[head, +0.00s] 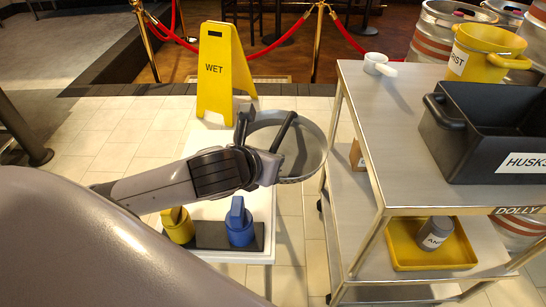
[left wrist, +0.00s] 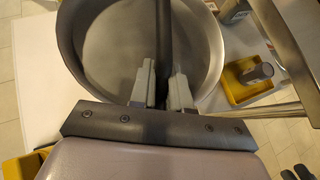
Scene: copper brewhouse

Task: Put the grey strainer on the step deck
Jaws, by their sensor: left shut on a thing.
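The grey strainer (head: 312,136) is a round, shallow, high-walled pan with a dark bar across it. My left gripper (head: 268,160) is shut on the bar and holds the strainer up, beside the cart's left edge in the head view. In the left wrist view, the fingers of my left gripper (left wrist: 163,85) pinch the bar over the strainer (left wrist: 110,50). A low white platform (head: 208,208), which looks like the step deck, lies below and is partly hidden by my arm. My right gripper is not in view.
On the platform, a dark block (head: 208,234) carries yellow (head: 178,228) and blue (head: 240,228) handled pieces. The steel cart (head: 400,120) stands right, with a black husks bin (head: 490,130), yellow pot (head: 482,50) and white scoop (head: 377,64). A yellow wet-floor sign (head: 222,70) stands behind.

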